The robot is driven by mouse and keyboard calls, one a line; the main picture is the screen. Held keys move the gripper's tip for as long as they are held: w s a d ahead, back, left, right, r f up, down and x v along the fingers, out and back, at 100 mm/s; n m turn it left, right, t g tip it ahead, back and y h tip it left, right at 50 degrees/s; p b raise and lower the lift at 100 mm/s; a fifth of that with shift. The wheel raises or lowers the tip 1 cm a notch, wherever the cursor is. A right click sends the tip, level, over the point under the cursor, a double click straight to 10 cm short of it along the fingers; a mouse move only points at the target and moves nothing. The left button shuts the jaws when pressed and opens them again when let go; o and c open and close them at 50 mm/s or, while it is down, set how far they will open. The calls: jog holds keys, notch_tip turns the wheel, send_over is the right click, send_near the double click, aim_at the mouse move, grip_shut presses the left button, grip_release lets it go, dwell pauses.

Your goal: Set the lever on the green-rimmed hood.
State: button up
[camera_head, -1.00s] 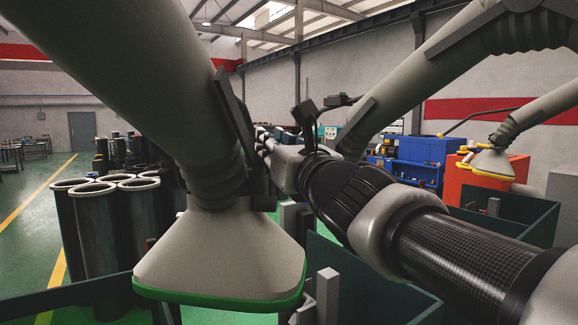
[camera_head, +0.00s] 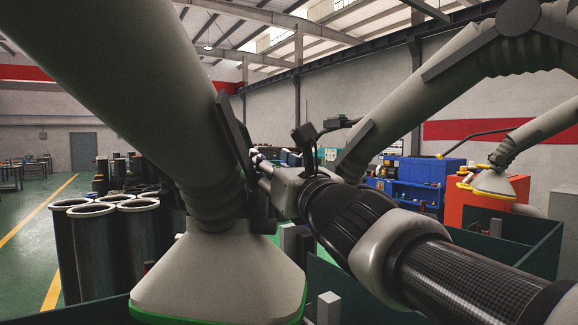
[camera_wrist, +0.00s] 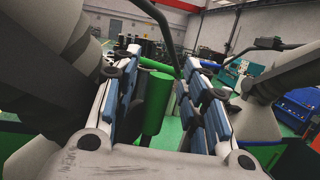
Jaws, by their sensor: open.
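The green-rimmed hood (camera_head: 225,275) is a pale grey flared hood at the lower centre-left of the head view, hanging from a thick grey duct. Its green rim shows along the bottom edge. My gripper (camera_head: 262,165) is beside the duct above the hood, its fingertips partly hidden there. In the wrist view my gripper (camera_wrist: 160,60) is open, with blue-padded fingers on both sides of a green cylinder (camera_wrist: 156,103), apparently the lever's grip. A dark rod (camera_wrist: 158,25) runs down towards it from the top. I cannot tell whether the fingers touch the cylinder.
Several dark flanged cylinders (camera_head: 112,245) stand at the left. A yellow-rimmed hood (camera_head: 492,182) hangs at the right, near blue (camera_head: 425,172) and orange (camera_head: 475,195) equipment. Dark green bin walls (camera_head: 530,240) border the lower right. Open green floor (camera_head: 28,235) lies at far left.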

jog(key=v, duration=1.2)
jog(key=s+d+f+m+g+h+b, duration=0.25)
jog(key=d+f+m+h, duration=0.35)
jog(key=f+m, duration=0.65)
jog(key=s+d+f+m+g+h+b, duration=0.1)
jog(key=s+d+f+m+g+h, duration=0.3)
jog(key=d+f+m, duration=0.6)
jog(key=s+a+f+m+g+b, duration=0.1)
jog(key=s+f+m+g, duration=0.2)
jog(key=s+f+m, duration=0.4)
jog(key=s+a+f+m+g+b, duration=0.1)
jog(key=s+a+f+m+g, duration=0.1)
jog(key=s+f+m+g, duration=0.2)
jog(key=s+f+m, duration=0.3)
jog(key=f+m, duration=0.4)
jog(key=f, duration=0.2)
jog(key=shift+a+f+y, duration=0.3)
jog(key=shift+y, duration=0.1)
